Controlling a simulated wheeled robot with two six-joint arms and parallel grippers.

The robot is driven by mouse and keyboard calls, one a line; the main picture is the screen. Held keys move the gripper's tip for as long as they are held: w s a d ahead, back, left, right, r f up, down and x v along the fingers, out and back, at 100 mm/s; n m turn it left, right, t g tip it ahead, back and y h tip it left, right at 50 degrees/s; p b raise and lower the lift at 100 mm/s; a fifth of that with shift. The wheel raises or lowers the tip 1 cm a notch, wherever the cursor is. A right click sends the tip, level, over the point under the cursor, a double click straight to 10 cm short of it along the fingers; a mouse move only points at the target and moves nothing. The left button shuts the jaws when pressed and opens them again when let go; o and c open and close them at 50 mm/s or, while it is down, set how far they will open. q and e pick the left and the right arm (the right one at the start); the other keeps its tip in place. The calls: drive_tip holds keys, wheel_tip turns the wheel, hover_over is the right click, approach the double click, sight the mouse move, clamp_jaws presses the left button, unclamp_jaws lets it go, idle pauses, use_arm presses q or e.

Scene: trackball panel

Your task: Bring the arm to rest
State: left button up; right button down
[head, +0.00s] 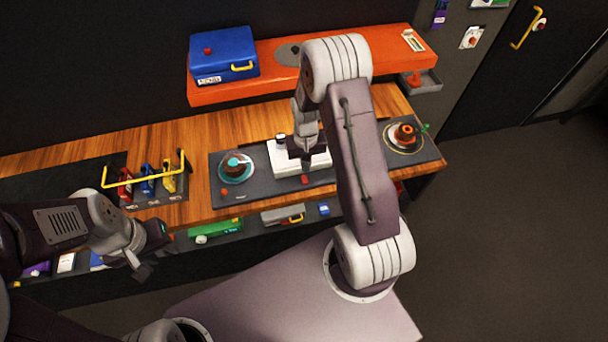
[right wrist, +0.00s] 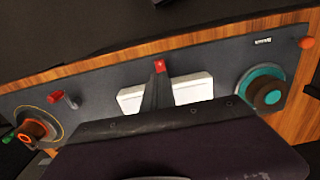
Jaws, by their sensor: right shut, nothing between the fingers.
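My right gripper (head: 306,158) hangs over the white block (head: 318,163) in the middle of the dark panel (head: 357,153). In the right wrist view its narrow fingers (right wrist: 158,82) are together and empty, crossing in front of the white block (right wrist: 192,89). A brown ball in a teal ring (head: 236,168) is at the panel's left and also shows in the right wrist view (right wrist: 265,90). My left gripper (head: 148,256) is at lower left, apart from the bench; its jaw opening is unclear.
An orange-topped knob (head: 405,133) stands at the panel's right end. A blue box (head: 223,56) sits on the orange shelf (head: 276,77) behind. A yellow bar frame (head: 145,176) stands left of the panel. Floor to the right (head: 530,220) is clear.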

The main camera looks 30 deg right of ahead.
drive_tip(key=shift+f, duration=0.1)
idle(0.3)
drive_tip(key=a+r+n+t+b, duration=0.2)
drive_tip(key=a+b, duration=0.4)
drive_tip(key=b, duration=0.4)
drive_tip(key=s+a, duration=0.1)
drive_tip(key=s, duration=1.1)
drive_tip(key=shift+s+a+f+g+b, duration=0.3)
drive_tip(key=shift+g+b, duration=0.1)
drive_tip(key=shift+b, duration=0.05)
drive_tip(key=shift+s, duration=0.1)
